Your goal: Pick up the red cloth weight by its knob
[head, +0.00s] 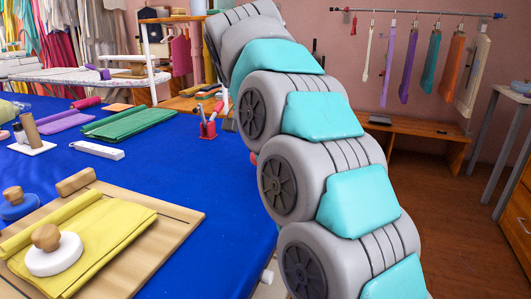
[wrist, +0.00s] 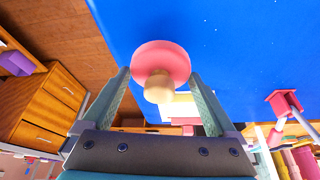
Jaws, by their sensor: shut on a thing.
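The red cloth weight (wrist: 160,58), a round disc with a pale wooden knob (wrist: 158,88), is in the wrist view. The knob points back between the fingers toward my palm. The blue table cover (wrist: 240,50) lies behind the weight; I cannot tell whether they touch. In the head view my arm hides the gripper, and only a small red patch (head: 253,159) shows at the arm's left edge; I cannot tell if it is the weight.
In the head view, a white weight (head: 54,258) rests on yellow cloth on a wooden board (head: 176,226). A blue weight (head: 18,206) stands behind it. Green cloth (head: 130,123) and a red pen holder (head: 208,129) are farther back.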

